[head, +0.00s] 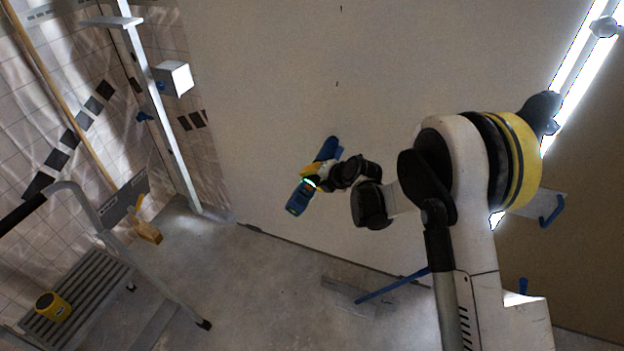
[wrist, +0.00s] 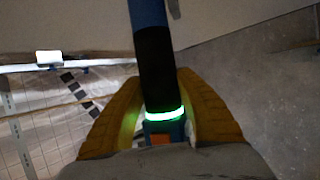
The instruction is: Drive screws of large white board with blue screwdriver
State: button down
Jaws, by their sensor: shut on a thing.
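The large white board (head: 270,90) stands upright and fills the middle of the head view. Its edge also shows at the top of the wrist view (wrist: 220,18). Two small dark marks, perhaps screws, show on its upper part. My gripper (head: 313,180), with yellow fingers, is shut on the blue screwdriver (head: 298,200) in front of the board's lower left part. In the wrist view the screwdriver (wrist: 155,60) runs up between both fingers, with a lit green ring near the grip. Whether its tip touches the board cannot be told.
A step ladder (head: 75,290) with a yellow-and-black roll (head: 52,306) stands at lower left. A metal post (head: 160,110) with a white box (head: 173,78) rises left of the board. Blue-handled lift parts (head: 395,287) lie low near the board.

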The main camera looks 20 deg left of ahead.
aim_at(311, 188)
dwell(0.4)
jog(key=shift+s+a+b, duration=0.15)
jog(key=shift+s+b, duration=0.35)
jog(key=shift+s, duration=1.7)
